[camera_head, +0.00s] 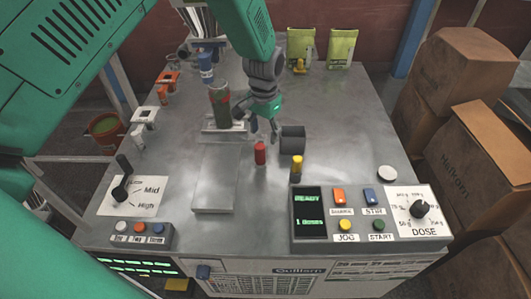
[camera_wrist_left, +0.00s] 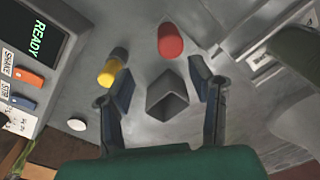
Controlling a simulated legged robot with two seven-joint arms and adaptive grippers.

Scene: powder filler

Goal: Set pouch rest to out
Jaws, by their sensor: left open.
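A long grey metal block (camera_head: 214,180) runs toward the front of the machine top; it may be the pouch rest, but no label shows. A green pouch-like item (camera_head: 221,106) stands upright behind it. My left gripper (camera_head: 262,128) points down to the right of this item, open. In the left wrist view, a dark grey hollow block (camera_wrist_left: 168,98) shows between the open fingers (camera_wrist_left: 165,88); I cannot tell whether they touch it. It also appears in the head view (camera_head: 292,139). A red knob (camera_head: 260,153) and a yellow knob (camera_head: 297,165) stand nearby. My right gripper is not in view.
A control panel with a READY display (camera_head: 309,212) and coloured buttons is at the front right, beside the DOSE dial (camera_head: 420,208). A Mid/High lever (camera_head: 121,190) is at the left. Cardboard boxes (camera_head: 475,150) stand right of the machine.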

